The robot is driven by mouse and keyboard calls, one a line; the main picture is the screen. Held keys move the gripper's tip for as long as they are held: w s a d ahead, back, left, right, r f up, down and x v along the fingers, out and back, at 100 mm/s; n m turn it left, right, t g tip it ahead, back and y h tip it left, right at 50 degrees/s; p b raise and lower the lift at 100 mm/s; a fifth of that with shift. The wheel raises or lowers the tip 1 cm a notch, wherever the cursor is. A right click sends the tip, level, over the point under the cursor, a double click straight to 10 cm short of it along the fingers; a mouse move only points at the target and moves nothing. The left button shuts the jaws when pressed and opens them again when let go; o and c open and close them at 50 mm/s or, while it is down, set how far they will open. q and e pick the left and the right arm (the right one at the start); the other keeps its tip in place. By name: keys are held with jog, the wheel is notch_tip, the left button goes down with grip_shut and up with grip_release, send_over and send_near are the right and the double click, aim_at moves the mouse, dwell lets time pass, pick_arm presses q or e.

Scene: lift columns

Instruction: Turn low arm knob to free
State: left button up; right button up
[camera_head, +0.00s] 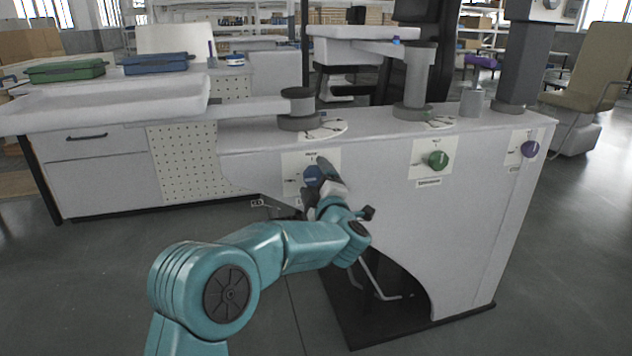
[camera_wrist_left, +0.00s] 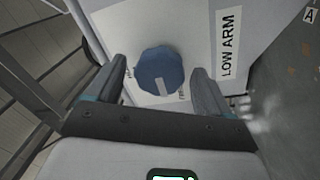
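The low arm knob is a blue faceted knob (camera_head: 312,176) on a white plate (camera_head: 291,160) on the front of the grey cabinet. In the left wrist view the knob (camera_wrist_left: 160,72) sits beside a label reading LOW ARM (camera_wrist_left: 229,45). A pale pointer mark shows on its lower edge; the small words around it are too blurred to read surely. My left gripper (camera_head: 318,184) is at the knob. In the wrist view the left gripper (camera_wrist_left: 158,68) is open, one finger on each side of the knob, with visible gaps. My right gripper is not in view.
A green knob (camera_head: 438,159) and a purple knob (camera_head: 530,149) are farther right on the cabinet (camera_head: 470,215). Short columns with swing arms stand on top; the left arm (camera_head: 250,107) carries a white tray (camera_head: 110,103). Open floor lies at the right.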

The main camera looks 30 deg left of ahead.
pick_arm(q)
jog(key=p+v, duration=0.2)
jog(key=v, duration=1.4)
jog(key=shift+d+p, duration=0.15)
jog(key=shift+p, duration=0.2)
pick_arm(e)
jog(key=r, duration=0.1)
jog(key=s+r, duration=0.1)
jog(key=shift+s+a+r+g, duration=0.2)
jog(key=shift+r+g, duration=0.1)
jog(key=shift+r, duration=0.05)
pick_arm(q)
jog(key=shift+s+f, duration=0.1)
